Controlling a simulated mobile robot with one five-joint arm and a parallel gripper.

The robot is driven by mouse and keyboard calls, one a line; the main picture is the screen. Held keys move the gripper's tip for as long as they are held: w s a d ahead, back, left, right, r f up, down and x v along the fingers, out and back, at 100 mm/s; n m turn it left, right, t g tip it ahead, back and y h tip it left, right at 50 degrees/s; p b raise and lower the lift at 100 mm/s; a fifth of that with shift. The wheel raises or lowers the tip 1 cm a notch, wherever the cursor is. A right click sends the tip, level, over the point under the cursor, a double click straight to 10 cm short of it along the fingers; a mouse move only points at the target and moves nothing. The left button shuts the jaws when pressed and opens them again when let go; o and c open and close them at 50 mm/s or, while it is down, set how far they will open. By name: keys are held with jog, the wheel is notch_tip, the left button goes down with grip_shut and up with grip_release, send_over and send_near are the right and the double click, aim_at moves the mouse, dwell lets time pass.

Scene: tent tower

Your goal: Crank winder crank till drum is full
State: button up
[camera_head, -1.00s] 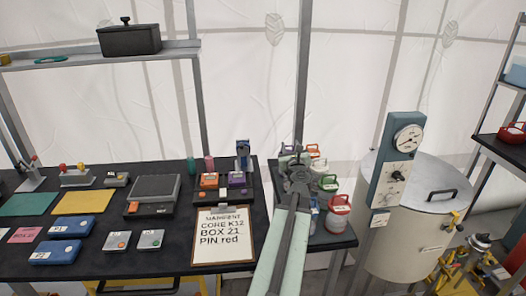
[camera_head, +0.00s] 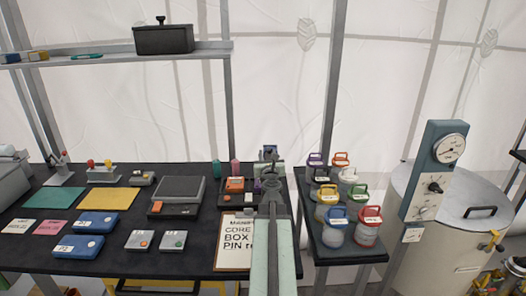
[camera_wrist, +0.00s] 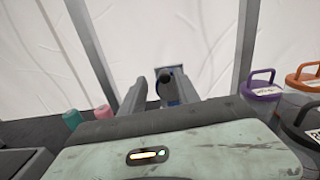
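The winder (camera_head: 268,153), a grey and blue device, stands at the back right of the black table. My arm and gripper cover most of it in the head view. In the wrist view the winder (camera_wrist: 168,90) shows straight ahead, with a dark round part and some blue. I cannot tell its crank from its drum, or how full the drum is. My gripper (camera_wrist: 155,95) points at the winder, its two grey fingers apart, with nothing seen held between them. Whether a finger touches the winder cannot be told.
Left of the winder stand a teal and a pink cylinder (camera_head: 235,168). Several lidded jars (camera_head: 368,228) stand on a side table to the right. A large drum vessel with a gauge panel (camera_head: 432,170) stands further right.

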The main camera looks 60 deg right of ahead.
aim_at(270, 149)
jog(key=d, duration=0.1)
jog(key=w+d, duration=0.1)
jog(key=d, duration=0.1)
jog(key=shift+s, duration=0.1)
jog(key=shift+a, duration=0.1)
jog(key=shift+c, duration=0.4)
grip_shut()
jog(key=n, duration=0.1)
jog(key=w+n, duration=0.1)
jog(key=a+n, duration=0.1)
jog(key=n, duration=0.1)
jog(key=shift+w+f, duration=0.2)
jog(key=shift+f, duration=0.05)
jog(key=shift+o, duration=0.4)
grip_release()
